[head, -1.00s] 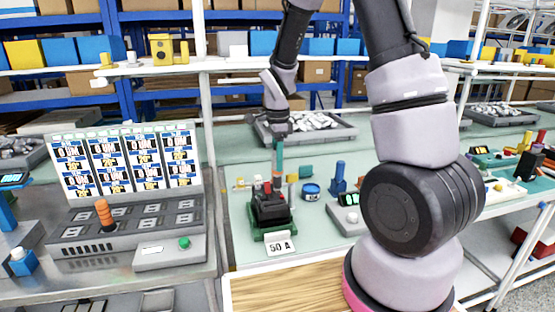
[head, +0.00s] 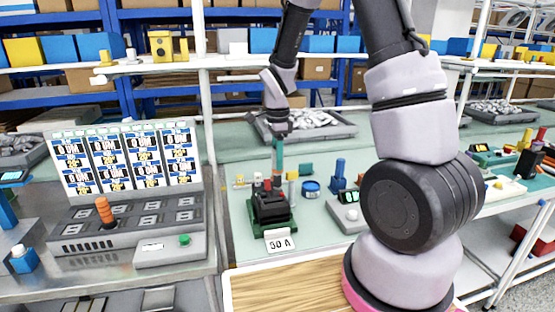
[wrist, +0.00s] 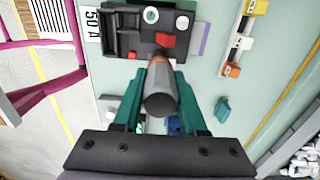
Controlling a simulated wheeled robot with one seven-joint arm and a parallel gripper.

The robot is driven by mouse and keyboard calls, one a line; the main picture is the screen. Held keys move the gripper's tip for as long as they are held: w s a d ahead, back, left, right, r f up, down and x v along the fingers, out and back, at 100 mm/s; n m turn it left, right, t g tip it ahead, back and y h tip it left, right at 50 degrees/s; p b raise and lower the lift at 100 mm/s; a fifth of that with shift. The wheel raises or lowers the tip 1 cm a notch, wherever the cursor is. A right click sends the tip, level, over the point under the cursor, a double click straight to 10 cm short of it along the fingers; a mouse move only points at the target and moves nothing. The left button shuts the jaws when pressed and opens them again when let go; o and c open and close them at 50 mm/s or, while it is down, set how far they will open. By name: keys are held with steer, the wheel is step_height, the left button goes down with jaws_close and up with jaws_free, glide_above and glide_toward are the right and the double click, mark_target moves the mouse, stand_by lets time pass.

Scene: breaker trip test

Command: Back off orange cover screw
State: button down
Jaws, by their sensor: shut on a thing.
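The black breaker (head: 270,208) stands on a green base with a 50 A label on the near side. It also shows in the wrist view (wrist: 122,30), with a red part (wrist: 166,40) by its edge. My gripper (head: 278,167) is above the breaker, pointing down. In the wrist view its teal fingers (wrist: 160,72) are shut on a grey and orange cylindrical tool (wrist: 161,100). The tool's far end points toward the breaker by the red part. Its tip is hidden, so contact cannot be told. I cannot make out the orange cover screw.
A blue round container (head: 311,188) and a blue upright piece (head: 338,174) stand right of the breaker. A grey tray of parts (head: 262,130) lies behind. A panel with displays (head: 125,160) is on the left bench. Green mat is free between the small items.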

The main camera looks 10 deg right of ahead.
steer(key=shift+r, duration=0.15)
stand_by(0.5)
steer(key=shift+r, duration=2.95)
